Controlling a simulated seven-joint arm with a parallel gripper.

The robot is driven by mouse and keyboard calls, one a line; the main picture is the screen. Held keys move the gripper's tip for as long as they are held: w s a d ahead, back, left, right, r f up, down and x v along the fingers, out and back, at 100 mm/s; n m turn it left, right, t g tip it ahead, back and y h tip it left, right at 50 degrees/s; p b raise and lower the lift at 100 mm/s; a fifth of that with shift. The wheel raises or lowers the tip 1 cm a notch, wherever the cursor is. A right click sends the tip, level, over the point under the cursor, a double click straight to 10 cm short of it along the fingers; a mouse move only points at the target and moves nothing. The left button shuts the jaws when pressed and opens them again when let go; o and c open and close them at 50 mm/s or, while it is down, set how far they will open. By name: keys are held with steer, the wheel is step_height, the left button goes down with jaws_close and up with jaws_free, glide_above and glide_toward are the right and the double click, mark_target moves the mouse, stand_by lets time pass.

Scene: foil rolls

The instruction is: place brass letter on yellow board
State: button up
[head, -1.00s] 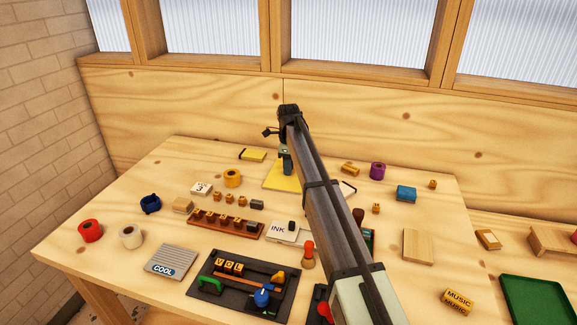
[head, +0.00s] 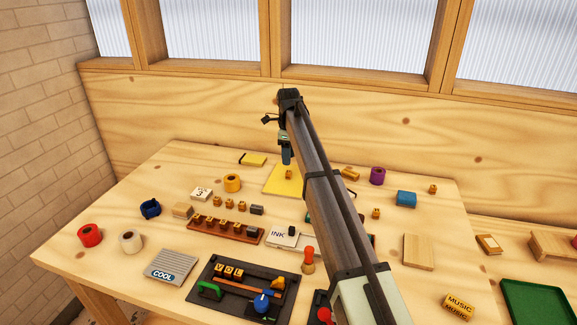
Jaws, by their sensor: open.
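The yellow board (head: 277,185) lies flat at the back middle of the table, its right side hidden behind my arm. A small brass letter (head: 289,174) sits on the board near its back part. My gripper (head: 286,158) is above and just behind this letter, apart from it, and is open with nothing seen between its fingers. The fingers are small and partly dark in this view. Other small brass pieces stand in a short row (head: 229,204) in front of the board, and single ones lie to the right (head: 376,213) and far right (head: 432,189).
A yellow roll (head: 232,183) and a yellow-black block (head: 253,160) are left of the board. A purple roll (head: 377,176) and blue block (head: 406,198) are right. A wooden rack (head: 226,232), ink pad (head: 281,237) and dark tray (head: 240,288) fill the front.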

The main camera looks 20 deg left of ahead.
mark_target(288, 171)
steer(key=shift+r, duration=2.65)
